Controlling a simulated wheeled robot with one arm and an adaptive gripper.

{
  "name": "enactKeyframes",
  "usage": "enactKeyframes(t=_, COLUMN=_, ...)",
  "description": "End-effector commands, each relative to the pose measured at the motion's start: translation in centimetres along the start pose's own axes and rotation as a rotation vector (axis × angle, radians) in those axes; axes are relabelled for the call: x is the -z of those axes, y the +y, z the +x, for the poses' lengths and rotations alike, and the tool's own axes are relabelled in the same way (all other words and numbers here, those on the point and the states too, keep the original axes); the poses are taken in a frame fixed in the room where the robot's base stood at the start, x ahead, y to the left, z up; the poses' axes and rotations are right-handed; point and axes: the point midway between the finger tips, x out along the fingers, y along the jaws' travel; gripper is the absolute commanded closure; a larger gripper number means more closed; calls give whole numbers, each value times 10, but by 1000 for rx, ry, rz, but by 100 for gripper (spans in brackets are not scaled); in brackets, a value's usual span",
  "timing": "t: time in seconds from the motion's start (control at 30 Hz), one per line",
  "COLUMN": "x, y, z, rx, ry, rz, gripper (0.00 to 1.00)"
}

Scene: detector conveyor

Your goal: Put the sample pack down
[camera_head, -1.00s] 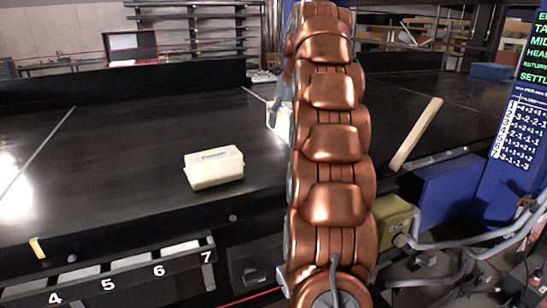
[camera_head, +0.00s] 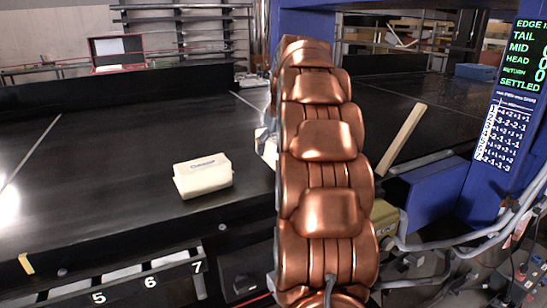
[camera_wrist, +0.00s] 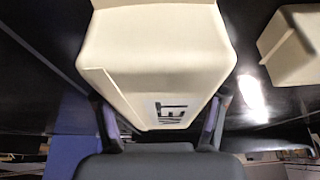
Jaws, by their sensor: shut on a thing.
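My gripper (camera_wrist: 160,128) is shut on a cream sample pack (camera_wrist: 158,55), with one dark finger on each side of it. The pack fills the upper middle of the wrist view and bears dark print that seems to read "WET", upside down. In the head view only a pale edge of the held pack (camera_head: 266,148) shows left of my copper arm, which hides the rest and the gripper. It is over or on the black belt; I cannot tell whether it touches.
A second cream pack (camera_head: 203,178) lies on the black belt (camera_head: 110,165), left of my arm; it also shows in the wrist view (camera_wrist: 290,45). Numbered slots (camera_head: 120,280) line the front edge. A pale wooden bar (camera_head: 402,138) and a blue post (camera_head: 485,150) with a display stand right.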

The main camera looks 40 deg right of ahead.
Motion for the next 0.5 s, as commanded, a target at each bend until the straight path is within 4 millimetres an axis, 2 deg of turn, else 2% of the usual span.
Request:
enactKeyframes(t=0.23, x=-4, y=0, z=7, rx=2, ry=-4, rz=1, gripper=95)
enactKeyframes(t=0.5, x=-13, y=0, z=29, rx=4, ry=-5, rz=2, gripper=95)
